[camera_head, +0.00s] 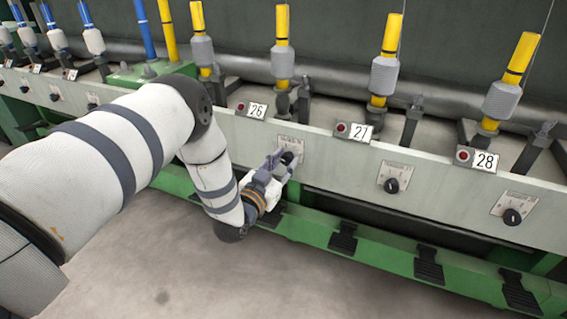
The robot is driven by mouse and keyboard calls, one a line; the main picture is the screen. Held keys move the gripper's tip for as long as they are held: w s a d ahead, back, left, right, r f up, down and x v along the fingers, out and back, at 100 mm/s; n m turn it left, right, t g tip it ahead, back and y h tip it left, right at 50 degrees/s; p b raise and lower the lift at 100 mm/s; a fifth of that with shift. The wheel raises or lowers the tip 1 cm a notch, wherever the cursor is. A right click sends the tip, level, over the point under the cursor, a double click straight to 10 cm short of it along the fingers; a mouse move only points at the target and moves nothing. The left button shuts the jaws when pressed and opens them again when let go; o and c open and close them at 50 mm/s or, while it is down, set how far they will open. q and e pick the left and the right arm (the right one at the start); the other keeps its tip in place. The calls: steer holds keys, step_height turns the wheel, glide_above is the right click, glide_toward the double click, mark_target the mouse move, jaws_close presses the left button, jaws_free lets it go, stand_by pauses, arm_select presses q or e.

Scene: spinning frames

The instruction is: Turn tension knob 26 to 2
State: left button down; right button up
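Tension knob 26 (288,157) is a small black knob on a light scale plate (290,144), set in the pale front panel below the number plate 26 (256,110). My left gripper (285,160) is at this knob, with its grey fingers on either side of it. Whether the fingers press on the knob is too small to tell. The fingers partly cover the knob and its plate, and the scale setting cannot be read. My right gripper is not in view.
Knob 27 (391,185) and knob 28 (512,217) sit to the right on the same panel. Yellow spindles with grey yarn (384,75) stand behind the panel. Black pedals (343,238) line the green lower rail (385,258). The floor in front is clear.

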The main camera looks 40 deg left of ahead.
arm_select(q)
steer(key=shift+m, duration=0.4)
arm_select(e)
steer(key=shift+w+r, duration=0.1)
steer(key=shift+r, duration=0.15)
arm_select(q)
steer(key=shift+r+m+p, duration=0.1)
steer(key=shift+m+p, duration=0.5)
steer(key=shift+p, duration=0.1)
steer(key=m+p, duration=0.1)
steer(key=m, duration=0.2)
steer(key=shift+p, duration=0.3)
steer(key=m+p, duration=0.1)
steer(key=m, duration=0.2)
steer(key=shift+d+g, duration=0.1)
steer(key=shift+g, duration=0.2)
steer(key=m, duration=0.2)
steer(key=shift+m, duration=0.3)
steer(key=m+y, duration=0.1)
steer(key=m, duration=0.3)
steer(key=shift+g, duration=0.3)
steer(key=shift+m+b, duration=0.3)
steer(key=shift+m, duration=1.7)
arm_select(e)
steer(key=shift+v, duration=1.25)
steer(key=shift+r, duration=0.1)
